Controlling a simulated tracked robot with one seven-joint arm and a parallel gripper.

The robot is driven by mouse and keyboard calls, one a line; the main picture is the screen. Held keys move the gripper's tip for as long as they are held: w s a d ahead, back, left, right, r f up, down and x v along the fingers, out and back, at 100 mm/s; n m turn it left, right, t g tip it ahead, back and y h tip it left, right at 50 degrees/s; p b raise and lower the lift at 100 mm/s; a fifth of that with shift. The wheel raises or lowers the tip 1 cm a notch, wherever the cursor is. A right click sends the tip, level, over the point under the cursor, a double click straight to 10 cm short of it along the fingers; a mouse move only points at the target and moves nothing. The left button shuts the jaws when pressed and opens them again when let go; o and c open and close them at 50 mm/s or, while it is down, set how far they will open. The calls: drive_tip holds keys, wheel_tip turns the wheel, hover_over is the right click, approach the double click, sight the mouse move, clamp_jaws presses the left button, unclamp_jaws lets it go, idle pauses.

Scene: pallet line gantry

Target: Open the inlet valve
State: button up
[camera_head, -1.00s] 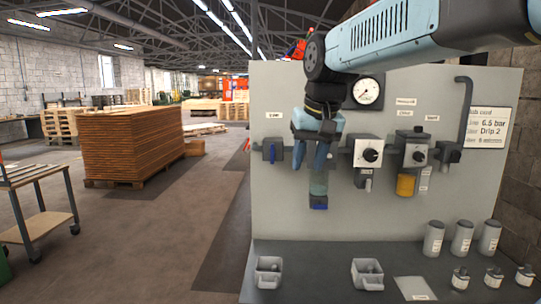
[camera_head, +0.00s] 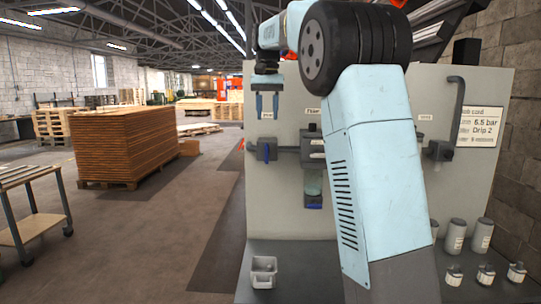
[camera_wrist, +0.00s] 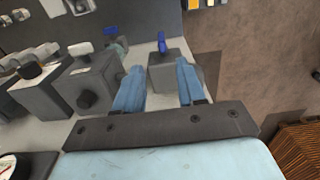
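The inlet valve (camera_head: 263,143) is a dark grey block on the pipe at the panel's left, with a blue lever (camera_head: 267,152) that hangs down, across the pipe's line. In the wrist view the valve block (camera_wrist: 170,74) lies beyond and between my fingers, its blue lever (camera_wrist: 162,42) at the far side. My gripper (camera_head: 267,117) points down above the valve, apart from it, with fingers spread and nothing between them. It also shows open in the wrist view (camera_wrist: 160,85).
My arm hides the panel's middle, including the gauge. A filter with a clear bowl (camera_head: 313,184) hangs right of the valve. A job card (camera_head: 482,127) is at the right.

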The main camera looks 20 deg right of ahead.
sight(267, 154)
drive_tip(key=shift+w+a+f, duration=0.1)
drive_tip(key=shift+w+f, duration=0.1)
drive_tip(key=shift+f, duration=0.1)
wheel_tip(267, 154, down, 13)
drive_tip(key=shift+f, duration=0.1)
idle(0.4)
